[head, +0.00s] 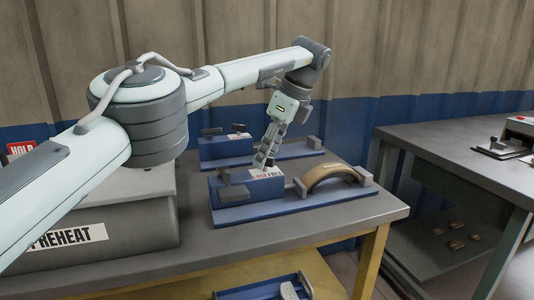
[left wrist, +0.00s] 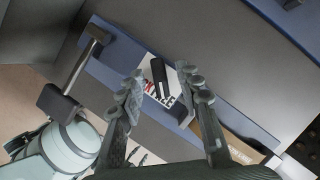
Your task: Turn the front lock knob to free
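The front fixture (head: 290,212) is a blue base on the table. It has a label (head: 266,173) reading partly "FREE" on its raised block. In the left wrist view the black lock knob (left wrist: 158,76) is a short bar standing on the white label (left wrist: 172,97) with red and black lettering. My left gripper (head: 264,162) is just above this block, pointing down. In the left wrist view its fingers (left wrist: 161,76) are open, one on each side of the knob, with gaps visible. The fingers hide the knob in the head view. My right gripper is not in view.
A similar blue fixture (head: 222,150) stands behind. A grey "PREHEAT" box (head: 120,225) is at left. A second table (head: 460,155) stands right.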

